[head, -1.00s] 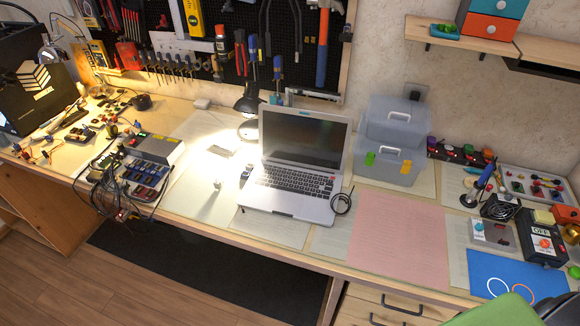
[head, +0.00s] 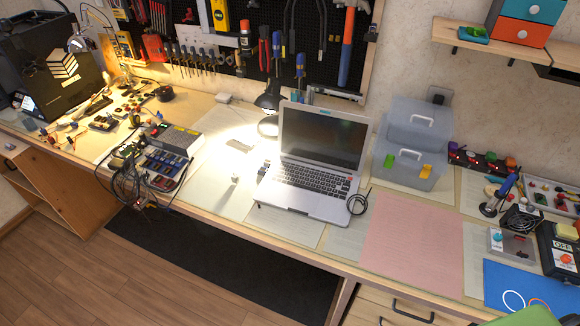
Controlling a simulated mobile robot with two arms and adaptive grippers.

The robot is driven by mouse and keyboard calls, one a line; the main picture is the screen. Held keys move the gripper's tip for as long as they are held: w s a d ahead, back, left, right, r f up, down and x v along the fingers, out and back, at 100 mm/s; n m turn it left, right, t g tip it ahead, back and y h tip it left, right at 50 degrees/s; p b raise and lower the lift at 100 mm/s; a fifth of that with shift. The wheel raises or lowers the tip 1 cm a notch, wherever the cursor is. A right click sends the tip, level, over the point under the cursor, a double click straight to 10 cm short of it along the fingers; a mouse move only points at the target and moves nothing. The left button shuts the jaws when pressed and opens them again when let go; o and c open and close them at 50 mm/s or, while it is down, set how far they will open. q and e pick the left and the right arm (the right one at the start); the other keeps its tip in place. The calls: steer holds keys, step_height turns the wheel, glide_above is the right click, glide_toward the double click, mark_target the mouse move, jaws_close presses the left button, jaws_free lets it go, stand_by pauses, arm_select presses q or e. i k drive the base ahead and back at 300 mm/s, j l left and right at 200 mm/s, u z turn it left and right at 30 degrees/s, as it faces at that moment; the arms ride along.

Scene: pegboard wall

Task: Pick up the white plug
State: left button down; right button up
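A small whitish object that may be the white plug (head: 235,179) stands on the lit paper to the left of the laptop. It is too small and glare-washed to tell its details. A white block-like piece (head: 222,98) lies at the back of the desk by the wall; I cannot tell if it is a plug or an adapter. Neither of my grippers is in view.
An open laptop (head: 315,178) stands beside the small object, with a black lamp (head: 268,102) behind. A powered board with tangled cables (head: 163,160) lies to the left. The pink mat (head: 412,240) is clear. A dark floor mat (head: 215,262) lies below.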

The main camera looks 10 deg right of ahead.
mark_target(234, 179)
steer(key=i+j, duration=0.85)
steer(key=j+z, duration=0.1)
steer(key=z, duration=0.3)
steer(key=i+j+z, duration=0.1)
steer(key=z, duration=0.3)
steer(key=j+z, duration=0.15)
steer(key=z, duration=0.25)
